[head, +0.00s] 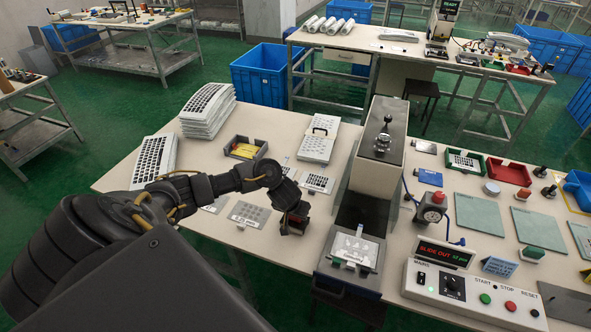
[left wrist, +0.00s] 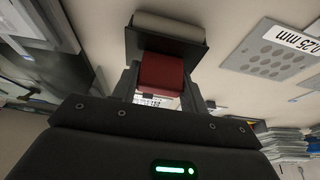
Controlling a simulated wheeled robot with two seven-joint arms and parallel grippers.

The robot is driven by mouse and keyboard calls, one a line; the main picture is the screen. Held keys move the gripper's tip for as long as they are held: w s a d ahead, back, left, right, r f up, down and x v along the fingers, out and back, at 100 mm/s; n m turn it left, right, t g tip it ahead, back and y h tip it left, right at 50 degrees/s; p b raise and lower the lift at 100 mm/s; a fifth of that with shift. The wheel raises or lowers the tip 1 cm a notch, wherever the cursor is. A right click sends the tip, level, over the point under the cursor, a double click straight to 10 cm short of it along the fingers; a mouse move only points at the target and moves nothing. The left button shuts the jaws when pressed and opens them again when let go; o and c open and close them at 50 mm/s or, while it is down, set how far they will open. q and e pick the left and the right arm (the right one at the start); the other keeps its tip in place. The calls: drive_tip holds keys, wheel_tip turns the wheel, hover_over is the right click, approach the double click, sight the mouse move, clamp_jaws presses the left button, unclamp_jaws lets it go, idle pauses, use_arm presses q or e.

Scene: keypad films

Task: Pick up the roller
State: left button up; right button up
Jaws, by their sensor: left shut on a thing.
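The roller has a red handle block, a dark bracket and a pale cylinder; it shows in the left wrist view (left wrist: 161,73). My left gripper (left wrist: 160,86) is shut on the red block, with one finger on each side. In the head view my left gripper (head: 291,222) is low over the white table, left of the press, and the roller there is mostly hidden in dark shapes. I cannot tell whether the roller touches the table. My right gripper is not in view.
The press (head: 380,160) stands right of the gripper, with a slide-out plate (head: 352,250) in front. A grey perforated sheet (head: 249,214) lies left of the gripper. The control box (head: 475,292) is at the front right. Keypad stacks (head: 208,111) and a grey tray (head: 245,148) stand behind.

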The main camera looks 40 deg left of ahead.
use_arm(q)
drive_tip(key=shift+r, duration=0.55)
wheel_tip(320, 180, up, 3)
drive_tip(key=shift+w+f+p, duration=0.1)
drive_tip(key=shift+f+p, duration=0.1)
drive_tip(key=shift+p, duration=0.6)
drive_tip(key=s+a+r+p, duration=0.35)
drive_tip(key=s+r, duration=0.55)
drive_tip(key=s, duration=0.5)
drive_tip(key=w+d+r+m+h+b, duration=0.1)
drive_tip(key=w+d+m+b, duration=0.1)
drive_tip(key=d, duration=0.4)
drive_tip(key=w+d+r+m+h+b, duration=0.1)
drive_tip(key=w+d+r+m+b, duration=0.1)
drive_tip(key=d+b, duration=0.4)
drive_tip(key=w+d+r+m+h+b, duration=0.1)
drive_tip(key=w+d+r+m+b, duration=0.1)
drive_tip(key=d+m+b, duration=0.3)
drive_tip(key=shift+w+d, duration=0.8)
drive_tip(key=shift+d, duration=0.95)
